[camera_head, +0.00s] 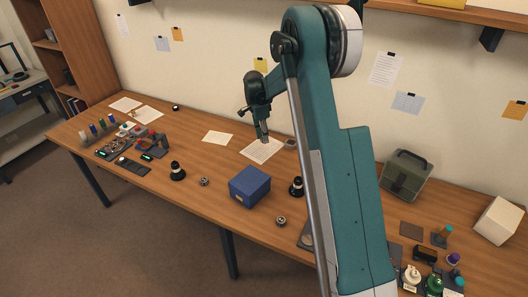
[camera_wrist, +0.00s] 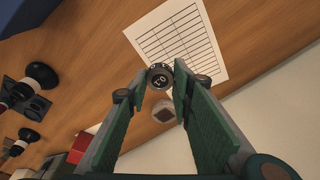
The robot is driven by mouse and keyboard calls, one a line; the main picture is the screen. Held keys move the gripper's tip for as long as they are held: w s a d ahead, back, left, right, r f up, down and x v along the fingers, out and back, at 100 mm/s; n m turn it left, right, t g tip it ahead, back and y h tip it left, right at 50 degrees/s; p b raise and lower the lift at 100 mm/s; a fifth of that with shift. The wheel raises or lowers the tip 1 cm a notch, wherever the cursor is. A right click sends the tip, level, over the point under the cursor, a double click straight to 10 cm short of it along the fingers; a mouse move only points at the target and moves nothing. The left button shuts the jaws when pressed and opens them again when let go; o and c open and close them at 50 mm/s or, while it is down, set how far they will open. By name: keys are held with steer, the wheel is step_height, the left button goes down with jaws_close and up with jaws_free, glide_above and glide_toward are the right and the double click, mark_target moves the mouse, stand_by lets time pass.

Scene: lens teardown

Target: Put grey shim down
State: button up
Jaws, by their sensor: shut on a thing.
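My gripper (camera_head: 265,137) hangs over the table with its fingers pointing down, above a printed sheet (camera_head: 258,152). In the wrist view the gripper (camera_wrist: 159,88) is shut on the grey shim (camera_wrist: 160,78), a small dark grey round piece with light markings on its face, between the fingertips. The printed sheet with a grid (camera_wrist: 180,40) lies beyond the shim in that view. The shim is too small to make out in the head view. I cannot tell how high it is above the table.
A blue box (camera_head: 249,187) and a black-and-white lens part (camera_head: 297,187) stand nearer the front edge. A green case (camera_head: 406,176) stands at right.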

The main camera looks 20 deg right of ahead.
glide_above(265, 154)
steer(key=shift+a+f, duration=0.15)
steer(key=shift+f, duration=1)
steer(key=shift+a+f, duration=0.15)
steer(key=shift+f, duration=1)
steer(key=shift+f+b, duration=0.45)
steer(key=shift+f, duration=1.4)
steer(key=shift+f, duration=0.1)
steer(key=o, duration=0.8)
steer(key=shift+o, duration=0.4)
step_height(265, 154, up, 12)
steer(key=a+p, duration=0.1)
steer(key=shift+a, duration=0.4)
